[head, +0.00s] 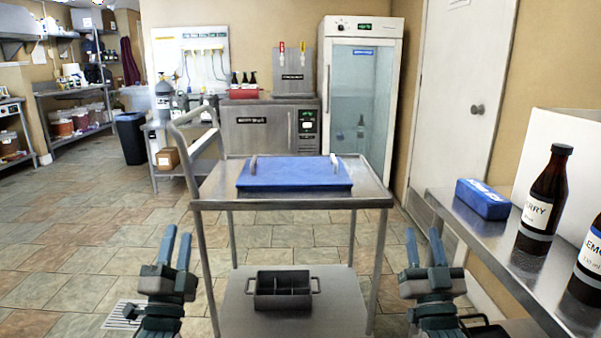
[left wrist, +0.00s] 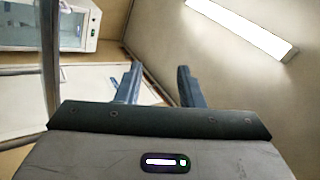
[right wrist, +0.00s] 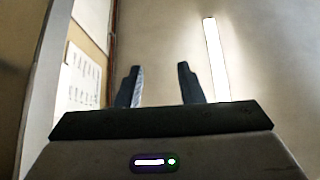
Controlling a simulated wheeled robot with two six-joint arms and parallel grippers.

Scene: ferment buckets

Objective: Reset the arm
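My left gripper (head: 175,246) is at the lower left of the head view, left of the steel cart. Its blue fingers point up and stand apart with nothing between them. The left wrist view also shows the fingers (left wrist: 157,85) apart, facing the ceiling. My right gripper (head: 425,246) is at the lower right of the head view, between the cart and the side shelf. Its fingers are apart and empty. They also show apart in the right wrist view (right wrist: 160,85), with the ceiling behind.
A steel cart (head: 210,190) stands ahead, with a blue lid (head: 290,175) on top and a dark divided caddy (head: 284,290) on its lower shelf. The right shelf (head: 450,205) holds a blue box (head: 482,198) and dark bottles (head: 545,200). Floor at left is clear.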

